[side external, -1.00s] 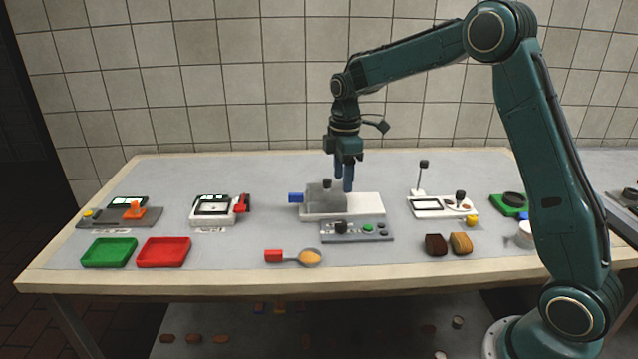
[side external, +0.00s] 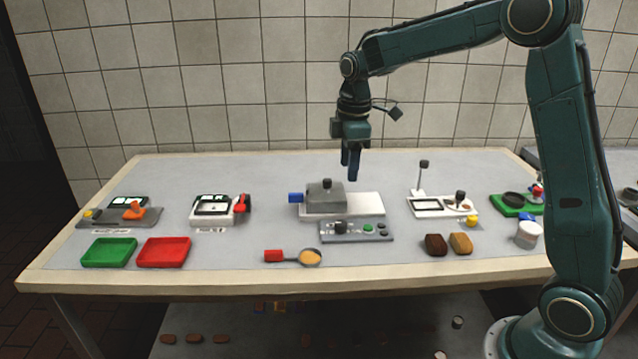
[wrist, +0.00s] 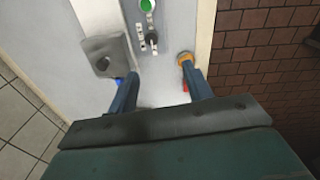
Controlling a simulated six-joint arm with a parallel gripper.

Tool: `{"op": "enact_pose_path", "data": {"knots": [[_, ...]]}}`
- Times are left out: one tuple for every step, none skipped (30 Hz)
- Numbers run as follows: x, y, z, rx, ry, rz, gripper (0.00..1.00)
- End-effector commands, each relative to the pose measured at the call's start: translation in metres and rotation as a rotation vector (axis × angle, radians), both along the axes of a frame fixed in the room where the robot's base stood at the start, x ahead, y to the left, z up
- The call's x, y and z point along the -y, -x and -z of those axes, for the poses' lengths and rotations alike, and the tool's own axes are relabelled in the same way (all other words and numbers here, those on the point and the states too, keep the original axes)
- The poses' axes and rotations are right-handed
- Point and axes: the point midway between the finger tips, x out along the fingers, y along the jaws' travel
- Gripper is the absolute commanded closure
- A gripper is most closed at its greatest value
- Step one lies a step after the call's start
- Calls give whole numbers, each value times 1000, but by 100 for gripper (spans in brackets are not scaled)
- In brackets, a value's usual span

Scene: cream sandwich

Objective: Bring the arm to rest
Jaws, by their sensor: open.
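My gripper (side external: 351,162) hangs in the air above the white base plate (side external: 365,204) of the middle station, fingers pointing down, with nothing between them. In the wrist view its two fingers (wrist: 160,95) stand apart with bare table between them. A grey block with a dark knob (side external: 325,196) sits on the left part of the white base, below and left of my fingertips. The fingertips are clear of it. My arm reaches in from the right, its elbow high.
A control box (side external: 355,232) stands in front of the base. A red-handled spoon (side external: 292,257), two brown pieces (side external: 448,244), a green tray (side external: 109,253) and a red tray (side external: 164,252) lie along the front. Small stations stand left and right. The air above the table is free.

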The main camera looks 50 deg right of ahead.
Motion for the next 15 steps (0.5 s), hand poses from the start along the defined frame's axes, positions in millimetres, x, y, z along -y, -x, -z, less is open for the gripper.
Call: {"op": "enact_pose_path", "data": {"knots": [[-4, 8, -10, 18, 1, 24, 50], [-6, 13, -14, 26, 1, 42, 50], [-9, 20, -20, 39, 0, 65, 50], [-12, 25, -25, 47, 0, 83, 50], [-14, 30, -29, 56, -1, 100, 50], [-17, 37, -35, 68, -2, 123, 50], [-20, 43, -38, 76, -4, 141, 50], [-22, 48, -42, 86, -5, 159, 50], [-24, 56, -47, 98, -8, 183, 50], [-26, 61, -50, 106, -10, 201, 50], [-29, 67, -53, 116, -12, 219, 50], [-31, 74, -57, 127, -15, 242, 50], [-33, 80, -60, 137, -18, 259, 50], [-35, 86, -63, 145, -21, 277, 50], [-38, 94, -66, 157, -25, 301, 50]]}}
